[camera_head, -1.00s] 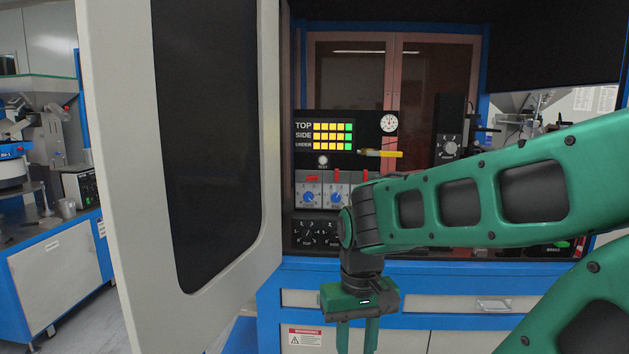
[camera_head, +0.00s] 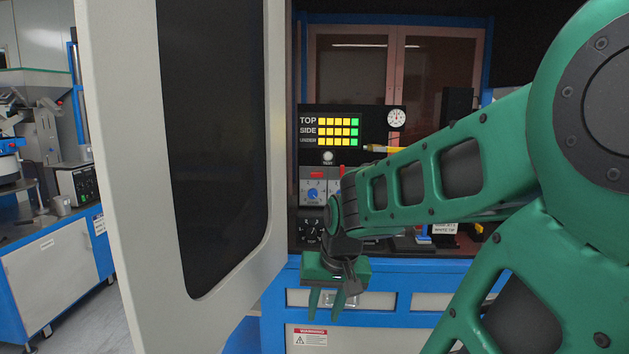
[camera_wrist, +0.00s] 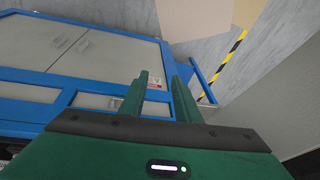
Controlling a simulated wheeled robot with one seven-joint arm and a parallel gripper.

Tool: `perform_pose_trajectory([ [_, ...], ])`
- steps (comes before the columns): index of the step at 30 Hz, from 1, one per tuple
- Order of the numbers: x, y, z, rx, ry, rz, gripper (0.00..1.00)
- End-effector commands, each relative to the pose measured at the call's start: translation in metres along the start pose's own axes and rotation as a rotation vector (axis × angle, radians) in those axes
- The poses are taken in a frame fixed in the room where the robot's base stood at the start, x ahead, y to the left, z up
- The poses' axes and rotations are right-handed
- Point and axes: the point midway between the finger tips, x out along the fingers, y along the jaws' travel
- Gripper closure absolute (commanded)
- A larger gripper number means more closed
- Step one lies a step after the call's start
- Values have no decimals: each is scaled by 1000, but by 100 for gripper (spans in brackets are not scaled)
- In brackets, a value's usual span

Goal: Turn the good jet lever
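No part marked as the good jet lever can be read. A yellow lever-like handle (camera_head: 383,149) sticks out to the right of the lit display, partly behind my arm. A panel with a blue knob (camera_head: 313,194) sits below the display; my arm hides the controls to its right. My gripper (camera_head: 326,308) hangs pointing down in front of the blue bench edge, below and apart from these controls. Its two fingers are apart with nothing between them; they also show spread in the wrist view (camera_wrist: 163,78).
A large open door (camera_head: 135,180) with a dark window stands close on the left. The display panel (camera_head: 352,128) reads TOP, SIDE and UNDER. A dial gauge (camera_head: 397,118) is at its upper right. Drawers (camera_head: 425,302) lie below the bench edge. The wrist view shows open floor (camera_wrist: 190,52).

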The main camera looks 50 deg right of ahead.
Motion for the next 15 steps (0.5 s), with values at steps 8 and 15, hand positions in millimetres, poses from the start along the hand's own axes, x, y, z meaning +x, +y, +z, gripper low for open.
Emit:
perform_pose_trajectory([
  [8, -4, -31, -147, 374, 386, -288, 70],
  [15, -52, -22, -256, 735, 660, -653, 70],
])
